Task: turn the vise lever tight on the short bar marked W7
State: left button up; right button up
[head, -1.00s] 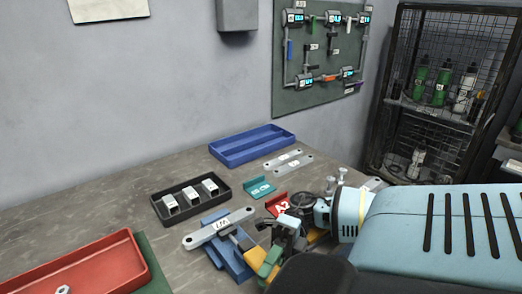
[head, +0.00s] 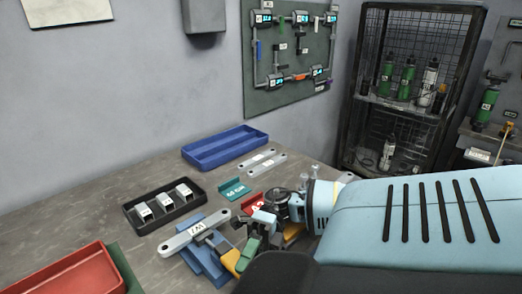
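The short bar marked W7 (head: 193,235) is a pale metal strip with rounded ends and a hole near its far end. It lies across a blue vise (head: 203,262) on the bench, its label facing up. My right arm comes in from the right, and its gripper (head: 262,222) is low beside the right end of the bar. The arm and nearby parts crowd the view there, so I cannot tell whether the fingers are open or touch anything. The vise lever cannot be told apart clearly. My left gripper is not in view.
A black tray (head: 128,214) with several metal blocks stands left of the vise. An empty blue tray (head: 187,158) is behind. Teal (head: 222,187) and red (head: 246,206) brackets and two loose bars lie near my arm. A red tray (head: 48,283) is front left.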

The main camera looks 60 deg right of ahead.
jog(key=shift+o, duration=1.1)
jog(key=r, duration=0.3)
jog(key=shift+a, duration=0.2)
jog(key=o, duration=0.4)
jog(key=s+a, duration=0.1)
jog(key=s+a+p, duration=0.1)
jog(key=s+a, duration=0.3)
jog(key=shift+r, duration=0.25)
jog(key=shift+c, duration=0.2)
jog(key=s+a, duration=0.4)
jog(key=shift+s+a+r, duration=0.25)
jog(key=shift+s+a, duration=0.1)
jog(key=shift+a, duration=0.05)
jog(key=c, duration=0.6)
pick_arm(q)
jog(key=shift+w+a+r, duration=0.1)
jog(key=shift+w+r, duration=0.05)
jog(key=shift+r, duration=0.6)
pick_arm(e)
jog(key=shift+s+a, duration=0.65)
jog(key=shift+a, duration=0.1)
